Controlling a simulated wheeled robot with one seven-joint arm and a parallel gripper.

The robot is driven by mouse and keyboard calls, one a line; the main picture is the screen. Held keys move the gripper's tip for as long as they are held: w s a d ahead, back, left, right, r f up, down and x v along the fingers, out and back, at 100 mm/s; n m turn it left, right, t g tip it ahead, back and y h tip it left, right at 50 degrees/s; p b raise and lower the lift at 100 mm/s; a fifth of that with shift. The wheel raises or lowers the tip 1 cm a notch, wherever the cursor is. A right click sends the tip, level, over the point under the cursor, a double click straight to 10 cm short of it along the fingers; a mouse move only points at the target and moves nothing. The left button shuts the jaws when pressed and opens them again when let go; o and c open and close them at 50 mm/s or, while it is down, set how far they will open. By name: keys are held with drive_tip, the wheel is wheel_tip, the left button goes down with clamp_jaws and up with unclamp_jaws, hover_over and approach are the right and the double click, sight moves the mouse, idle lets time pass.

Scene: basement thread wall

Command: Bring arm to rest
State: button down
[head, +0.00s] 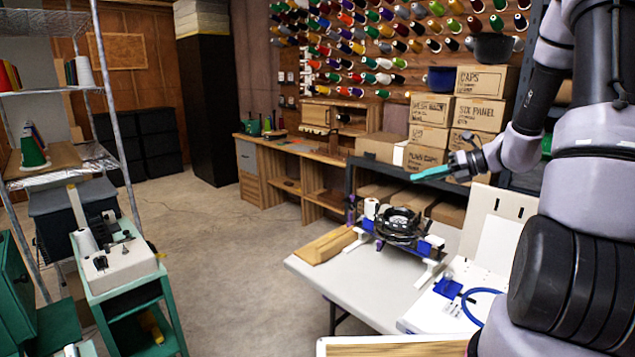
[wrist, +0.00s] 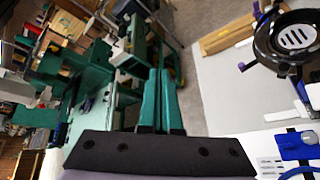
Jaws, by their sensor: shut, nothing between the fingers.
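My gripper (head: 420,175) is at the end of my raised arm, at the right of the head view. It is held above the white table and points left. Its teal fingers are closed together with nothing between them. In the wrist view the closed fingers (wrist: 163,100) show at the middle, above a dark palm. They touch nothing that I can see.
Below my gripper, a white table (head: 335,282) holds a black round hoop device (head: 400,228) and a wooden block (head: 326,245). Stacked cardboard boxes (head: 478,115) stand behind it. A green cart (head: 125,290) with a sewing machine (head: 115,255) is at left. The concrete floor between is clear.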

drive_tip(key=s+a+r+n+h, duration=0.1)
drive_tip(key=s+r+n+h, duration=0.3)
drive_tip(key=s+r+n, duration=0.5)
drive_tip(key=s+a+r+n+t+h, duration=0.1)
drive_tip(key=s+r+n+h, duration=0.4)
drive_tip(key=s+r+n, duration=0.5)
drive_tip(key=s+a+n, duration=0.1)
drive_tip(key=s+n, duration=0.4)
drive_tip(key=n, duration=0.5)
drive_tip(key=shift+a+r+t+h, duration=0.15)
drive_tip(key=shift+a+t+h, duration=0.1)
drive_tip(key=shift+t+h, duration=0.05)
drive_tip(key=shift+w+d, duration=0.1)
